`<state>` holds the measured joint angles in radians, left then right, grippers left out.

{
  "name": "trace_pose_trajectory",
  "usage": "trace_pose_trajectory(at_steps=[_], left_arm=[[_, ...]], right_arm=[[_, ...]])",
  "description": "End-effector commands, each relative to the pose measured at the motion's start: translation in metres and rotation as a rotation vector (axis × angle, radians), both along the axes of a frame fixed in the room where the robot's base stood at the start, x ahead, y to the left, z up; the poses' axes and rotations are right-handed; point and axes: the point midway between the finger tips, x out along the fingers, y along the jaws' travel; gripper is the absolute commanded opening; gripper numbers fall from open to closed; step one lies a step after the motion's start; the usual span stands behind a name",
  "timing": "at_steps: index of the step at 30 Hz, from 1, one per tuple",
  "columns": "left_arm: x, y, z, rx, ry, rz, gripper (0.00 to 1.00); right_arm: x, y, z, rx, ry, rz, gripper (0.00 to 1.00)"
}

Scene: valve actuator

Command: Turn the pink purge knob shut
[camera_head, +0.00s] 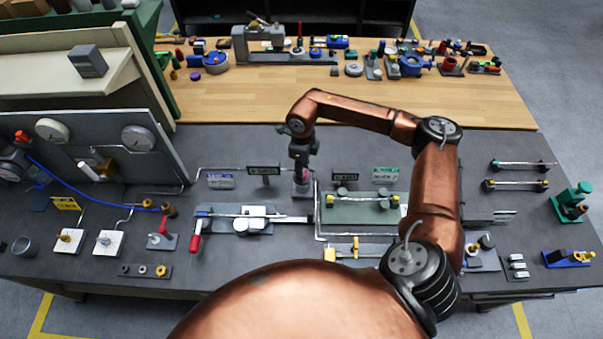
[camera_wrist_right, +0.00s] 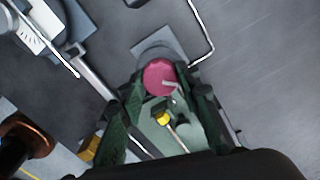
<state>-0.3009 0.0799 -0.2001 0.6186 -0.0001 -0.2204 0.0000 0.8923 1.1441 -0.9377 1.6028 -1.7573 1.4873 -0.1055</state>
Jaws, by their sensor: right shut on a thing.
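The pink purge knob (camera_wrist_right: 159,75) is a round pink disc with a lighter mark on its face. It sits on a grey base (camera_wrist_right: 160,50) fixed to the dark bench. My right gripper (camera_wrist_right: 163,84) reaches down over it from above, with its green fingers on either side of the knob and shut on it. In the head view my right gripper (camera_head: 302,168) points straight down at the middle of the bench and hides most of the knob. My left gripper is not in view.
A green plate with a rod (camera_head: 362,208) lies right of the knob, and a grey slide unit with a red handle (camera_head: 240,220) lies left. Thin pipes (camera_head: 318,220) run close by. Small signs (camera_head: 263,170) stand behind. A gauge panel (camera_head: 110,140) rises at the left.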

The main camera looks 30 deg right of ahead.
Motion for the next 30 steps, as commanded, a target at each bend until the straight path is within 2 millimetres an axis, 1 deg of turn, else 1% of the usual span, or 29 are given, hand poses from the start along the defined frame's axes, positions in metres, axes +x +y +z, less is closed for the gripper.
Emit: trace_pose_trajectory(at_steps=[1,3,15,24,30], left_arm=[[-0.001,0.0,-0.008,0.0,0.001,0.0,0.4],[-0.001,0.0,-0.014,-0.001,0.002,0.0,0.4],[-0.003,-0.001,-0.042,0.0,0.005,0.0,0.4],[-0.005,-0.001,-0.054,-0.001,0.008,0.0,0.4],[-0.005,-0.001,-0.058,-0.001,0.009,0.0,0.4]], right_arm=[[-0.001,-0.002,-0.003,-0.005,0.004,0.043,0.07],[-0.001,-0.002,-0.003,-0.003,0.004,0.11,0.07],[0.0,-0.003,-0.002,-0.005,0.003,0.466,0.07],[0.0,-0.004,0.0,-0.005,0.003,0.646,0.07],[0.001,-0.004,0.001,-0.005,0.002,0.706,0.07]])
